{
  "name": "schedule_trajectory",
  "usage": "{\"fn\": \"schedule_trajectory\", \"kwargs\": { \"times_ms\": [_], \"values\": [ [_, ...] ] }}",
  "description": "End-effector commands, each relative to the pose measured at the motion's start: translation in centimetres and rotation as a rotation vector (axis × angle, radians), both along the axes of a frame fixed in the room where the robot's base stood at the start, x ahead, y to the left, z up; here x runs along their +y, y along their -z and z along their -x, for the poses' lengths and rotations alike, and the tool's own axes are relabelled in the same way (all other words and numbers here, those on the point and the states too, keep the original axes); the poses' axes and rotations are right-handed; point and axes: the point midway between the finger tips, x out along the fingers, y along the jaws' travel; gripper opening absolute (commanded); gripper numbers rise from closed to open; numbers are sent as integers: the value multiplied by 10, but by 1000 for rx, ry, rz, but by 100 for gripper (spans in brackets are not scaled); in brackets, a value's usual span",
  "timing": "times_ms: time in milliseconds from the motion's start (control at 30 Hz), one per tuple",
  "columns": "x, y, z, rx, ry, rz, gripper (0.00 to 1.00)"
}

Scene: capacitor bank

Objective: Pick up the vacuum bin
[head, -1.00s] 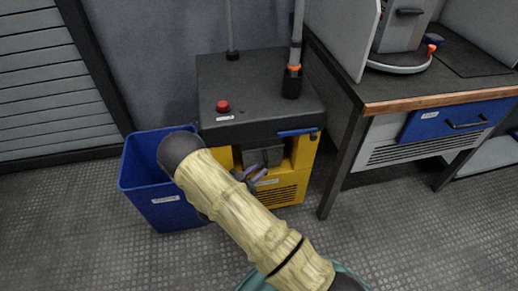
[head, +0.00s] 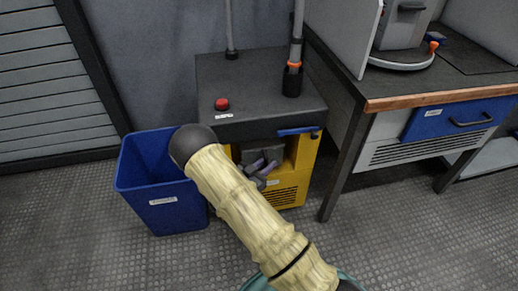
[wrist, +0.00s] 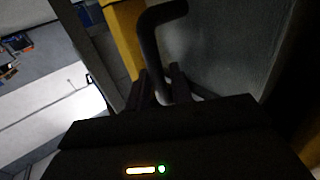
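The vacuum bin (head: 273,153) is a grey box in the front opening of the yellow and black vacuum unit (head: 300,160). My arm hides its left part in the head view. Its dark curved handle (wrist: 152,38) shows in the wrist view against the grey bin face. My gripper (head: 264,171) is at the front of the bin, partly hidden by my arm. In the wrist view my gripper's dark fingers (wrist: 162,82) stand on either side of the handle. The dark picture does not show whether they press on it.
A blue waste bin (head: 163,199) stands left of the vacuum unit, close behind my arm. A workbench (head: 372,108) with a blue drawer (head: 455,118) and a dark leg stands to the right. The floor in front is clear.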

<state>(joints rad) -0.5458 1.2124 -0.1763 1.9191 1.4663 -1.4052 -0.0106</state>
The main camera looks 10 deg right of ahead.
Motion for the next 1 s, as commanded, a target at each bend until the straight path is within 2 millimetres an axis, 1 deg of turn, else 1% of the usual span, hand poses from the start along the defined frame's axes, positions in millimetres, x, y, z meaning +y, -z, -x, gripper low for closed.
{"fn": "schedule_trajectory", "kwargs": {
  "times_ms": [133, 233, 267, 567, 667, 767, 933, 1000],
  "values": [
    [0, 0, 0, 0, 0, 0, 22],
    [0, 0, 0, 0, 0, 0, 3],
    [0, 0, 0, 0, 0, 0, 0],
    [0, -1, 0, -2, 0, 1, 0],
    [0, -4, 0, -2, 0, 1, 0],
    [0, -11, 0, -3, 0, 1, 0],
    [0, -32, 0, -3, 0, 1, 0],
    [0, -43, 0, -3, 0, 1, 0]
  ]
}}
